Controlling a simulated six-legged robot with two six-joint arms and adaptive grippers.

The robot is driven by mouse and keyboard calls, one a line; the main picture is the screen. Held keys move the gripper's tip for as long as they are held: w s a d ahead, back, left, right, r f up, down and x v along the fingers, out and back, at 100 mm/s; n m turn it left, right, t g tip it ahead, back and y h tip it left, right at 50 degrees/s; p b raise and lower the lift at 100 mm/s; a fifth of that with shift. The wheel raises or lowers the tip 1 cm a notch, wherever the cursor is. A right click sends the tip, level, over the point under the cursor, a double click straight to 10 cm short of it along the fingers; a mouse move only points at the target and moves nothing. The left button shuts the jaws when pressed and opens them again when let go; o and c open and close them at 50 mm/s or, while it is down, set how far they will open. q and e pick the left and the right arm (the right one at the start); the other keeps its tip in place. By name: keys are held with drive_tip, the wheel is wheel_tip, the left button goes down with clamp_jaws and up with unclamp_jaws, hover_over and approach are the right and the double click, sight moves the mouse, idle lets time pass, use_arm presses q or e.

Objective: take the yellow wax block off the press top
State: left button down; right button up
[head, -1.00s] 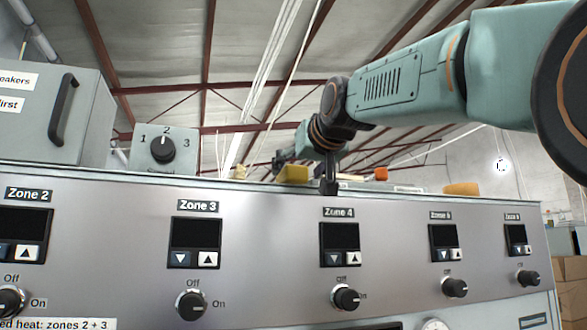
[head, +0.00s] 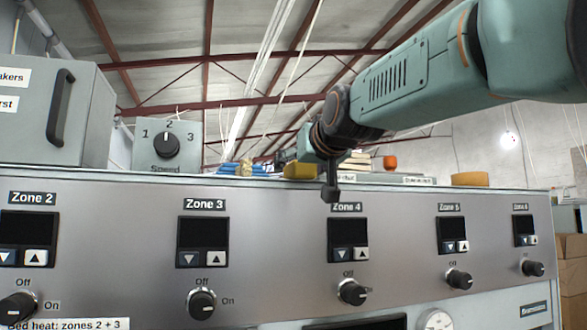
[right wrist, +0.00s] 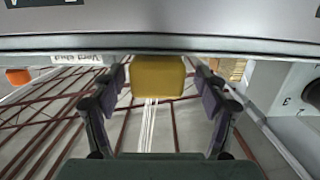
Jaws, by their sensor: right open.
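The yellow wax block (head: 300,171) sits on the top edge of the press (head: 120,200), above and between the Zone 3 and Zone 4 displays. In the right wrist view, which is upside down, the block (right wrist: 158,76) shows between the two spread fingers of my right gripper (right wrist: 161,90). The fingers stand apart from its sides, with a small gap on each. In the head view my right gripper (head: 331,188) is just right of the block, with one finger hanging in front of the panel edge. My left gripper is not in view.
Blue items and a pale yellow bundle (head: 246,168) lie left of the block. An orange object (head: 390,162), a stack of pale pieces (head: 354,161) and a flat orange-yellow block (head: 470,179) are to the right. A speed dial box (head: 167,147) stands at left.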

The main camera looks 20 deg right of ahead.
drive_tip(key=shift+d, duration=0.1)
drive_tip(key=shift+c, duration=0.2)
drive_tip(key=shift+d, duration=0.15)
drive_tip(key=c, duration=0.3)
drive_tip(key=shift+a, duration=0.2)
drive_tip(key=c, duration=0.7)
drive_tip(key=shift+d, duration=0.15)
drive_tip(key=shift+c, duration=1.4)
drive_tip(key=shift+r, duration=0.1)
wheel_tip(320, 180, up, 9)
drive_tip(key=p, duration=0.2)
drive_tip(key=shift+p, duration=0.3)
drive_tip(key=shift+r, duration=0.35)
